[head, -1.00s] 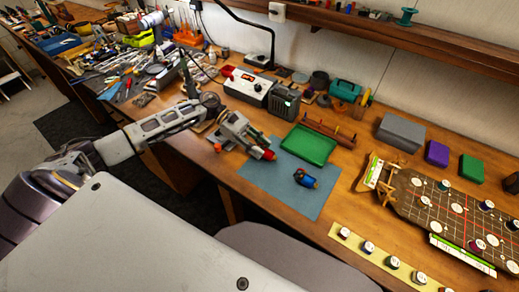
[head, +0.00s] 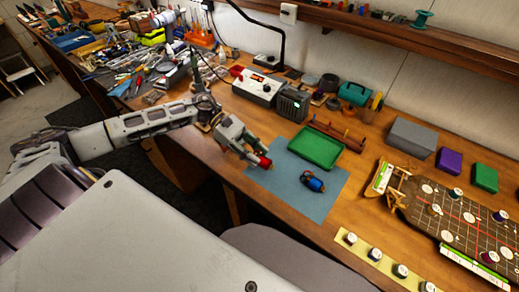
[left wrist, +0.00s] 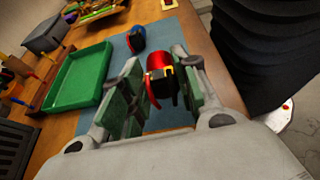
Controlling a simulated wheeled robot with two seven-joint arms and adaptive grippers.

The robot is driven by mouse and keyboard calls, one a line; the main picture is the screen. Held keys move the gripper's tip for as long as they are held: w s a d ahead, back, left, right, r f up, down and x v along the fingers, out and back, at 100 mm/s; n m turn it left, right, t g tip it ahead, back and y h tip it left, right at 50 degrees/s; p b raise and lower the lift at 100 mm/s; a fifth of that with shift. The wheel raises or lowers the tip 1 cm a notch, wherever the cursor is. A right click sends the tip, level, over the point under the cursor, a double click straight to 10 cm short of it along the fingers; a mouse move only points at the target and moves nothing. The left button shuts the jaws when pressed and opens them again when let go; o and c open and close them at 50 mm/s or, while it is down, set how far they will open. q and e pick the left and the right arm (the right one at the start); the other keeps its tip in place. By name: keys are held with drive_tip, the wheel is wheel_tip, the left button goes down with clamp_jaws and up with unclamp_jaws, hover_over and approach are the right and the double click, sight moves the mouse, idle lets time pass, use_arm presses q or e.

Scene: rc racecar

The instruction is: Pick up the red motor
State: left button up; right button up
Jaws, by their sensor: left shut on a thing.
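The red motor (left wrist: 160,62) is a small red cylinder with a black end and wires. It sits between the green-padded fingers of my left gripper (left wrist: 158,88), which is shut on it. In the head view the red motor (head: 265,162) shows at the tip of my left gripper (head: 254,155), over the left edge of the blue mat (head: 318,208). I cannot tell from these frames how far it is above the mat. My right gripper is not in view.
A blue motor (head: 312,182) lies on the mat, apart from the gripper. An empty green tray (head: 315,147) lies behind it. A power supply (head: 257,87) stands at the back. A dark board with round pieces (head: 450,215) is at the right.

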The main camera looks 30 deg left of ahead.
use_arm(q)
drive_tip(key=shift+s+a, duration=0.15)
drive_tip(key=shift+s, duration=0.75)
drive_tip(key=shift+s+a+p, duration=0.1)
drive_tip(key=shift+s+p, duration=0.2)
drive_tip(key=shift+s, duration=0.6)
drive_tip(key=shift+s+a+p, duration=0.15)
drive_tip(key=shift+s+p, duration=0.25)
drive_tip(key=shift+s, duration=0.75)
drive_tip(key=shift+s+a+r+p, duration=0.1)
drive_tip(key=shift+s+p, duration=0.7)
drive_tip(key=shift+p, duration=0.4)
drive_tip(key=shift+s+a+p, duration=0.2)
drive_tip(key=shift+s+p, duration=0.95)
drive_tip(key=shift+p, duration=0.15)
drive_tip(key=shift+s+a+p, duration=0.15)
drive_tip(key=shift+s+p, duration=0.95)
drive_tip(key=shift+p, duration=0.15)
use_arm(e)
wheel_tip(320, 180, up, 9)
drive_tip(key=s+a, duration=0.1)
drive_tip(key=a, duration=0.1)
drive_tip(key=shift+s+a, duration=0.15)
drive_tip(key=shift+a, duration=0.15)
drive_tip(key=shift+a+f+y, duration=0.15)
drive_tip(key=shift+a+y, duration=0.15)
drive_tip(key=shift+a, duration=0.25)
